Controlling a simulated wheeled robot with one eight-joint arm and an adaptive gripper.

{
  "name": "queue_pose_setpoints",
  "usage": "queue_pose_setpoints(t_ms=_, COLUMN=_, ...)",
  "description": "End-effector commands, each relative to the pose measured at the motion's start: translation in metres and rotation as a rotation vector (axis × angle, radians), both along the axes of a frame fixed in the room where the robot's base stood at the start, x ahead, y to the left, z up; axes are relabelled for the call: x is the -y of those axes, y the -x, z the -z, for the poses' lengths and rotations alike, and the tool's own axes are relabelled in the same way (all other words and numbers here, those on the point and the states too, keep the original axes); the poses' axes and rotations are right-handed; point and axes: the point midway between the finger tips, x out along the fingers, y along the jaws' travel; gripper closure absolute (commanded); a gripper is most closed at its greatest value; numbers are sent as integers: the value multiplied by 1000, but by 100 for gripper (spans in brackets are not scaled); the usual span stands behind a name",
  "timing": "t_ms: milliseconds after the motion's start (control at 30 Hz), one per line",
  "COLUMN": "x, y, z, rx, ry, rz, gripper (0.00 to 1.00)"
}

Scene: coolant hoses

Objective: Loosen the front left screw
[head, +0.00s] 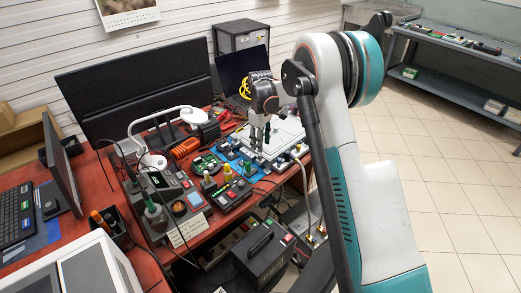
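My gripper (258,145) reaches down from my arm over the red workbench, with its fingers pointing at a pale grey-white flat unit (285,136). The fingertips are at or just above this unit's left part; I cannot tell whether they touch it. The fingers look close together, but whether they are open or shut on something is too small to see. The unit lies beside a blue mat (249,171). The front left screw cannot be made out at this size, and the gripper hides part of the unit.
A green circuit board (206,164), an orange coiled cord (185,147) and a soldering station (160,195) crowd the bench to the left. A dark laptop (240,68) and a wide black monitor (135,88) stand behind. A black power box (263,253) is below the front edge. Tiled floor is clear at right.

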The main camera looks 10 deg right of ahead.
Motion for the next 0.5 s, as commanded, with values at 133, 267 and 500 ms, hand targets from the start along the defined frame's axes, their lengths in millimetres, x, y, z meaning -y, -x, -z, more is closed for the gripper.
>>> queue_pose_setpoints(t_ms=133, x=0, y=0, z=-30, rx=0, ry=0, rz=0, gripper=64)
queue_pose_setpoints(t_ms=267, x=0, y=0, z=-48, rx=0, ry=0, rz=0, gripper=64)
queue_pose_setpoints(t_ms=500, x=0, y=0, z=-62, rx=0, ry=0, rz=0, gripper=64)
